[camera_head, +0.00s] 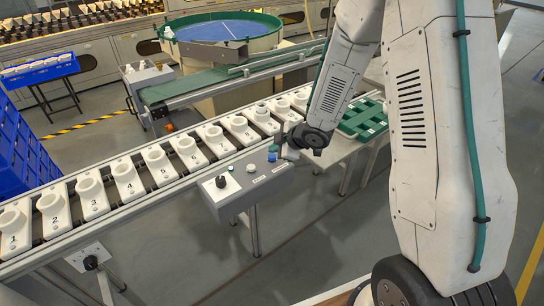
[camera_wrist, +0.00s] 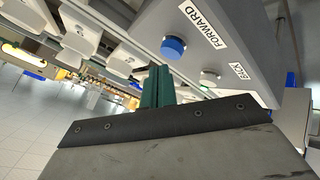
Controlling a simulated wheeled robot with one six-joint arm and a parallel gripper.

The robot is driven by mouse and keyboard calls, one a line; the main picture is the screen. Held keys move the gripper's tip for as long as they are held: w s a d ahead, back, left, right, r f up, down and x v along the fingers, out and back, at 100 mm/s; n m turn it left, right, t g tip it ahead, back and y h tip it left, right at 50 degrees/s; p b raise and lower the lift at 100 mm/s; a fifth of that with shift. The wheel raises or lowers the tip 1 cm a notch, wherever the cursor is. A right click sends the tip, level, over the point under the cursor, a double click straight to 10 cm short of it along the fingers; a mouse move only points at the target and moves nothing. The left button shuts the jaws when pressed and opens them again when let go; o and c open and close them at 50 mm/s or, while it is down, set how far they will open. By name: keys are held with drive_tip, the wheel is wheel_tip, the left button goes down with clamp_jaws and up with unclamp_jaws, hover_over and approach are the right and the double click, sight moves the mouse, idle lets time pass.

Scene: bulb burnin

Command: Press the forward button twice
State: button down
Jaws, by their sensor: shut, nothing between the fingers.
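The forward button is a blue round button (camera_wrist: 173,46) beside the FORWARD label (camera_wrist: 203,27) in the wrist view. In the head view the blue button (camera_head: 272,154) is near the right end of the grey control box (camera_head: 240,190). My gripper's green fingers (camera_wrist: 157,86) are shut and empty, with their tips just below the blue button in the wrist picture. A gap shows between tips and button there. In the head view my gripper (camera_head: 288,153) is just right of the button, partly hidden by my wrist.
A black knob (camera_head: 221,181) is on the box's left part. The conveyor with numbered white holders (camera_head: 124,178) runs behind the box. A green rack (camera_head: 362,118) stands on a table to the right.

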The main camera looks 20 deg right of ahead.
sight(275, 157)
drive_tip(key=shift+r, duration=2.5)
